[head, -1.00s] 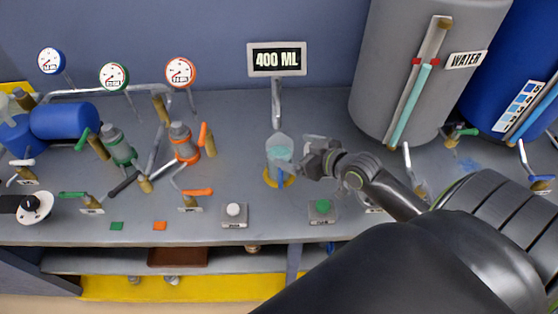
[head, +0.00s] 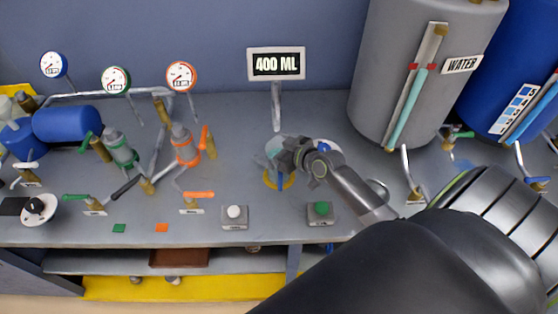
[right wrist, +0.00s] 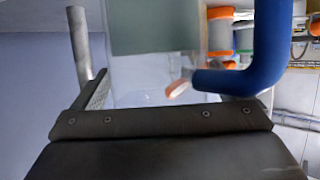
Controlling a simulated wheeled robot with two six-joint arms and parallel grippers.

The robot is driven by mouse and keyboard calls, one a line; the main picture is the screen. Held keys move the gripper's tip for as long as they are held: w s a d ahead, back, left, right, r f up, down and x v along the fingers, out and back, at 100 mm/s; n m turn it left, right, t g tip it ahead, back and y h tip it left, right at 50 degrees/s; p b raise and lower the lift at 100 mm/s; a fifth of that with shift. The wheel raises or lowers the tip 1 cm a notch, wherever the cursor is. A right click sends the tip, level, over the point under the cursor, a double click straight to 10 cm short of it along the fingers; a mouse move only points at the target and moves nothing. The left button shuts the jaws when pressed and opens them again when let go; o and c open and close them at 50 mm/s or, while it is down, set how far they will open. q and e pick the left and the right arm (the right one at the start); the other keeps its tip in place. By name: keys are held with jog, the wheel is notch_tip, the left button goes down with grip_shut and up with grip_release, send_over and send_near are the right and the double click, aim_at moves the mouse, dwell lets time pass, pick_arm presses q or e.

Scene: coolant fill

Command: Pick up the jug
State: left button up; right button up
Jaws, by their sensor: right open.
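The clear jug (head: 274,147) stands upright on the yellow ring (head: 267,181) below the 400 ML display. Its blue handle (head: 281,182) faces the front of the bench. My right gripper (head: 284,157) is open at the right side of the jug and covers part of it. In the right wrist view the clear jug wall (right wrist: 150,70) fills the space just ahead of the jaws, with the blue handle (right wrist: 262,55) on the right. A dark finger shows left of the jug; I cannot tell whether the jaws touch it. My left gripper is not in view.
The 400 ML display (head: 276,64) stands behind the jug. The grey water tank (head: 400,60) is at the back right. A white button (head: 234,212) and a green button (head: 320,209) sit in front. Pipes and orange valves (head: 186,148) are to the left.

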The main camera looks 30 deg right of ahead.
jog(key=shift+c, duration=0.3)
jog(key=c, duration=1.7)
jog(key=shift+r, duration=0.1)
jog(key=shift+c, duration=0.5)
